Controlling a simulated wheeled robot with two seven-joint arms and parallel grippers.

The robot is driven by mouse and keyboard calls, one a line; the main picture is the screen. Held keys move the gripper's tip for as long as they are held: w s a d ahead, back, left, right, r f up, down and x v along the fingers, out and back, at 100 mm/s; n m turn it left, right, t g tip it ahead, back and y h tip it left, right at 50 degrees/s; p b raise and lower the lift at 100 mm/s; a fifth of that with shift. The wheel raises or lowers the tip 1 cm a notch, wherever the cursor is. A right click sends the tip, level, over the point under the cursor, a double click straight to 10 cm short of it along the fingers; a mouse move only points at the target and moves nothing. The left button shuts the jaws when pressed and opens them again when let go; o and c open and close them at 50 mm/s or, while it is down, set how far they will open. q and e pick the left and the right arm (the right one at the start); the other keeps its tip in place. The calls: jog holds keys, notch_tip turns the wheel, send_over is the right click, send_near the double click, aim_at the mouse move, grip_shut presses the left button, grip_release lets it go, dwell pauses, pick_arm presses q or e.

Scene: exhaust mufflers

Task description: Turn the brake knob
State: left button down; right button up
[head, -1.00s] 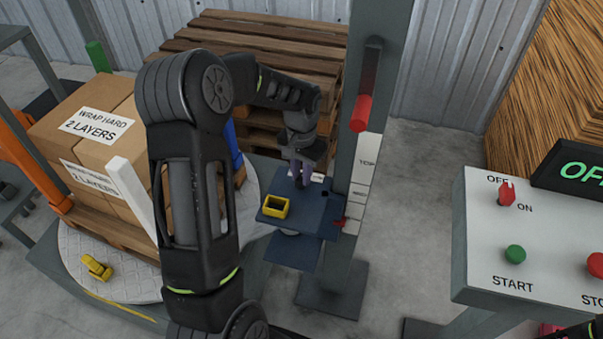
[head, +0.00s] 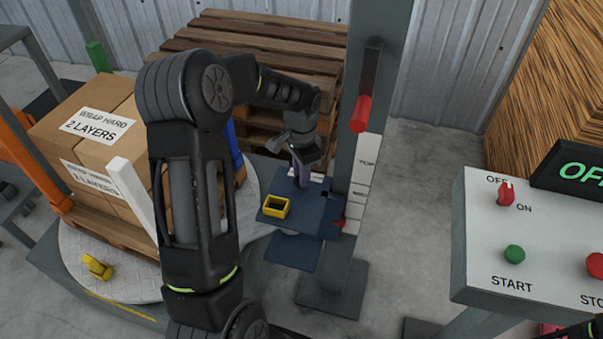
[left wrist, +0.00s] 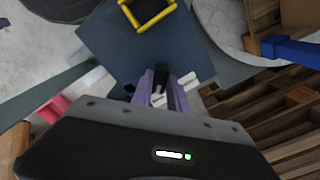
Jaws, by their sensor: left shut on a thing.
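The brake knob (left wrist: 160,84) looks like a small dark piece with white marks beside it, on the blue carriage plate (left wrist: 105,42). My left gripper (left wrist: 158,92) has its purple fingers on either side of the knob and is shut on it. In the head view my left gripper (head: 303,178) points down at the carriage plate (head: 273,222), behind the yellow-rimmed opening. The gripper hides the knob there. My right gripper cannot be made out.
A grey mast (head: 370,150) with a red handle (head: 361,114) stands right beside the gripper. A control panel (head: 545,245) is on the right. Wooden pallets (head: 260,40) are stacked behind.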

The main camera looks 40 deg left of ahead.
pick_arm(q)
jog(key=c, duration=1.3)
grip_release()
notch_tip(320, 180, up, 8)
jog(key=shift+f, duration=0.1)
